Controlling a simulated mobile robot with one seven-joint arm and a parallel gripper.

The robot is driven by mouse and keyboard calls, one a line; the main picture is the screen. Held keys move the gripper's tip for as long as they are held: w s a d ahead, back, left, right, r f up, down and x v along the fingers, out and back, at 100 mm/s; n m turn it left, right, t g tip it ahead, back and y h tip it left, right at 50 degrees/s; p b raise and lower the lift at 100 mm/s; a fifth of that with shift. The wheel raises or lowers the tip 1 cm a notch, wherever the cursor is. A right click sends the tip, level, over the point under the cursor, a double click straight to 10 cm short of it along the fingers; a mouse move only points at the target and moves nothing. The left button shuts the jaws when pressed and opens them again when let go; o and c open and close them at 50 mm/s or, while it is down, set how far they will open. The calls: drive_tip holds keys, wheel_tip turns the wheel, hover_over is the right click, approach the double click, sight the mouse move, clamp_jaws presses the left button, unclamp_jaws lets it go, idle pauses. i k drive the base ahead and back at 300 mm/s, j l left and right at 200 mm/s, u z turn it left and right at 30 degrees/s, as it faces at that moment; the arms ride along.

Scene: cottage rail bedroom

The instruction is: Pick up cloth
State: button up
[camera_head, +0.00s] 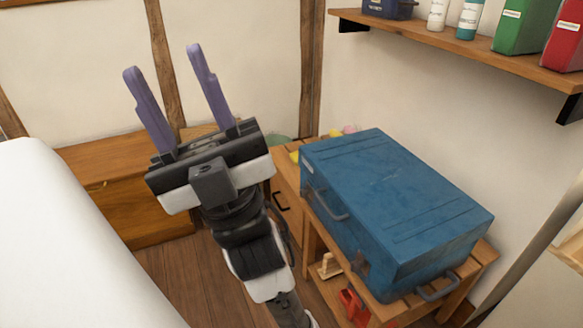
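My gripper (164,60) is raised at the left of the head view, with its two purple fingers pointing up. The fingers stand wide apart with nothing between them. I cannot pick out a cloth for certain. Small yellow and pink items (349,129) show partly behind the blue case, and a pale green item (279,140) shows just to the right of my gripper's body. Both are too small and too covered to identify. My gripper is apart from them.
A big blue case (395,185) covers most of a wooden stand (312,252) at the right. A wooden shelf (470,48) with bottles and binders juts from the wall above. A wooden chest (135,190) and a white surface (60,240) are at the left.

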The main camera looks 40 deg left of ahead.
sight(294, 155)
drive_tip(key=u, duration=1.15)
drive_tip(key=i+j, duration=0.05)
